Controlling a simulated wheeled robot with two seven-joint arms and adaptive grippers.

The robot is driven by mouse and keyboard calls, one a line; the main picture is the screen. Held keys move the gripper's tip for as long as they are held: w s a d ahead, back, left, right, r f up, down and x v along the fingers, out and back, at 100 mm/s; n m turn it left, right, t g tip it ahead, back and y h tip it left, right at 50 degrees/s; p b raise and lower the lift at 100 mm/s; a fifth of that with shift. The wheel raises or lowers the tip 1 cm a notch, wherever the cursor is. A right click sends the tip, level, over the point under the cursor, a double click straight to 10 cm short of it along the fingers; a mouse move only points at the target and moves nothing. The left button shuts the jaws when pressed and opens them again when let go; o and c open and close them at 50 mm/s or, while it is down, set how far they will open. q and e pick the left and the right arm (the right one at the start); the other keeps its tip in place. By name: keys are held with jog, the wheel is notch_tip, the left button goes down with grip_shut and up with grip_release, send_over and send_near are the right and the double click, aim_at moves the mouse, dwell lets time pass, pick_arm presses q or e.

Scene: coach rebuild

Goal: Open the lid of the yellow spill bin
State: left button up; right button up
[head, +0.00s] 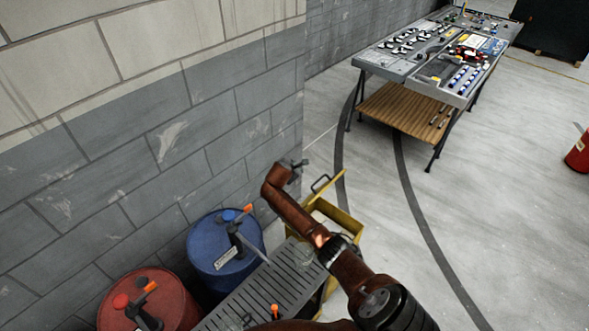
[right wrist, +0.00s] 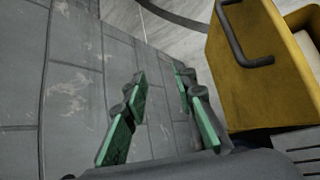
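The yellow spill bin (head: 346,222) stands beside the wall, partly hidden behind my right arm. Its lid (head: 328,189) looks raised, seen nearly edge-on, with a dark handle (head: 319,184) on its outer side. Pale contents show inside the bin. In the right wrist view the lid's yellow outer face (right wrist: 250,90) and the dark handle (right wrist: 241,38) are at the right. My right gripper (head: 299,163) is near the wall, beyond the lid and apart from it. Its green-padded fingers (right wrist: 160,85) are spread with nothing between them. My left gripper is out of view.
A blue drum (head: 215,250) and a red drum (head: 170,295) stand along the block wall (head: 215,110). A grey slatted grate (head: 265,292) lies in front of them. A cluttered workbench (head: 425,60) stands at the back. The floor right of the bin is clear.

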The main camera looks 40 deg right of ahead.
jog(key=shift+v, duration=1.45)
